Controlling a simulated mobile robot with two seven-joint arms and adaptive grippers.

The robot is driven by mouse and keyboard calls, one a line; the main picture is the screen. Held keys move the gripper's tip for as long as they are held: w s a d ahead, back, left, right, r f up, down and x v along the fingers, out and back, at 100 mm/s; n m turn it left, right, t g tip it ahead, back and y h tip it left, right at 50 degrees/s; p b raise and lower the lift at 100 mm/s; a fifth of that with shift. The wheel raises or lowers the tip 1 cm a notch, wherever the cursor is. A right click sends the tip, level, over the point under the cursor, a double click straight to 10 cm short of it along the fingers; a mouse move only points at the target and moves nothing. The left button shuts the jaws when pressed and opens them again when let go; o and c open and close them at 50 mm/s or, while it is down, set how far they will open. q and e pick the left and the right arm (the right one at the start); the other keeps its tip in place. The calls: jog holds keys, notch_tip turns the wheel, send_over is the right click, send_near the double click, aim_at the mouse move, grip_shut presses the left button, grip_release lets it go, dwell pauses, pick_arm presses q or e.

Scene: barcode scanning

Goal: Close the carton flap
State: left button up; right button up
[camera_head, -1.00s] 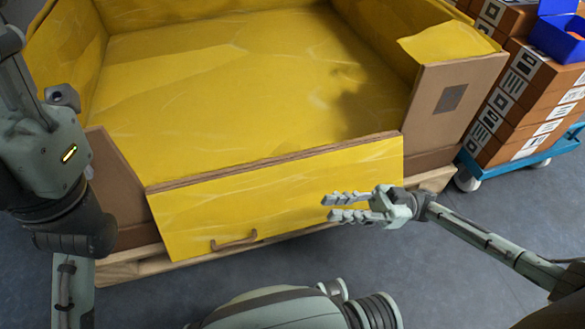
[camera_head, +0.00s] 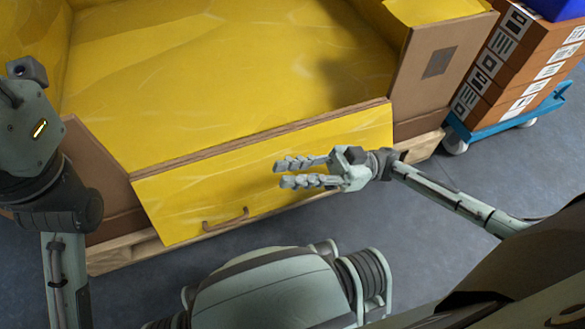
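The carton (camera_head: 430,75) is a large open brown box with a yellow inside, standing on a wooden pallet. Its front flap (camera_head: 185,200) hangs folded down and outward, yellow side showing, with a small brown handle (camera_head: 226,219) near its lower edge. My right gripper (camera_head: 281,173) is in front of the flap's right half, with its fingers pointing left and spread apart. Nothing is between the fingers. I cannot tell whether it touches the flap. My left arm comes in at the left edge, and its gripper is out of view.
The wooden pallet (camera_head: 120,258) sticks out below the carton. At the right, a blue wheeled dolly (camera_head: 510,115) carries stacked brown boxes (camera_head: 520,62) with white labels and a blue bin (camera_head: 555,10). Grey floor (camera_head: 440,240) is clear at the lower right.

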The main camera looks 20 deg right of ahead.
grip_shut()
dwell(0.3)
jog(key=shift+c, duration=1.6)
grip_release()
jog(key=o, duration=0.3)
jog(key=v, duration=1.2)
